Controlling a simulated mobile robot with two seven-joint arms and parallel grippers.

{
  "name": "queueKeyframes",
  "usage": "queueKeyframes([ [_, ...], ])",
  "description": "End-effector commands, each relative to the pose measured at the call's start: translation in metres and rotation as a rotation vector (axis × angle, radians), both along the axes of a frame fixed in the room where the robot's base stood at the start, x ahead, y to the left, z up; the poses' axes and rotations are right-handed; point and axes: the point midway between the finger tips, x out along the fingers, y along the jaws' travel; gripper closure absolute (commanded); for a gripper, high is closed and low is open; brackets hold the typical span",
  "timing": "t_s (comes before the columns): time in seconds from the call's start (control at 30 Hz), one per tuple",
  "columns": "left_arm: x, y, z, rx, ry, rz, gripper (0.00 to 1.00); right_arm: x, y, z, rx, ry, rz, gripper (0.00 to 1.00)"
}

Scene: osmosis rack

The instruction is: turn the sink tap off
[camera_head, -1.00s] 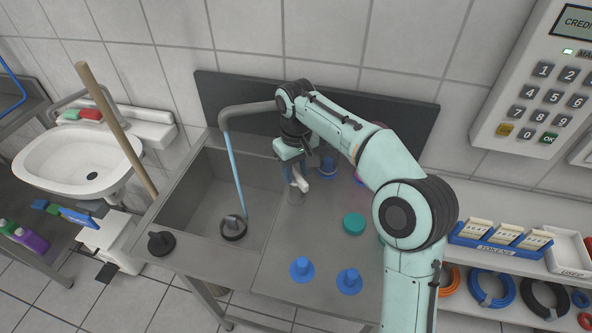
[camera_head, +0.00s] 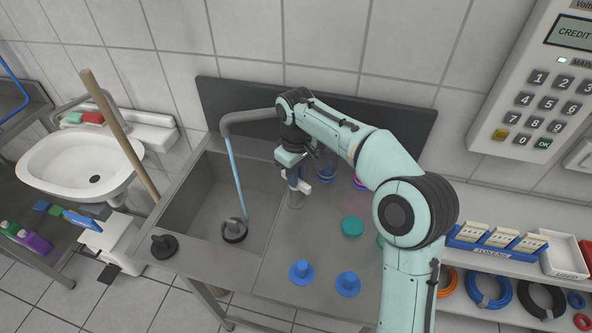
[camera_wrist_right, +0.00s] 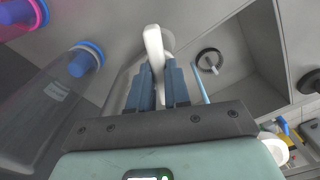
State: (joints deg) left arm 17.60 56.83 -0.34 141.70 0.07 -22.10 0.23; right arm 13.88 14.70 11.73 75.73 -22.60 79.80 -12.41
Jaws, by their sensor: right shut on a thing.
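The grey sink tap's spout (camera_head: 250,115) arches over the steel basin (camera_head: 205,185). A thin blue stream of water (camera_head: 236,175) runs from it into the basin, and shows in the right wrist view (camera_wrist_right: 201,82). My right gripper (camera_head: 298,186) points down to the right of the basin. Its dark blue fingers (camera_wrist_right: 158,85) are shut on a white lever (camera_wrist_right: 154,48), which looks like the tap's handle. A short grey cylinder (camera_head: 295,201) stands just below the fingers. My arm hides where the spout starts. My left gripper is not in view.
A black plug (camera_head: 233,230) sits in the basin and another (camera_head: 163,245) on its front rim. A wooden handle (camera_head: 120,133) leans at the left, beside a white washbasin (camera_head: 80,172).

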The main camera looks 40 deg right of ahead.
Motion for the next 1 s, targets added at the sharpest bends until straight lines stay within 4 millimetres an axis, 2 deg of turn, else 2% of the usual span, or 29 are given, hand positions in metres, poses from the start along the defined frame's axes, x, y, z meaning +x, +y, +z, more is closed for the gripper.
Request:
queueKeyframes([
  [0.1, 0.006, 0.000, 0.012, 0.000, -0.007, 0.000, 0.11, 0.000, 0.000, 0.003, 0.001, 0.001, 0.101, 1.00],
  [0.5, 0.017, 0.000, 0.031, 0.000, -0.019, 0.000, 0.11, 0.000, 0.000, 0.002, 0.000, 0.002, 0.391, 1.00],
  [1.0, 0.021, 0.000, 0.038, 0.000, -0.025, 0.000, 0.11, 0.000, 0.000, 0.000, -0.001, 0.001, 0.516, 1.00],
])
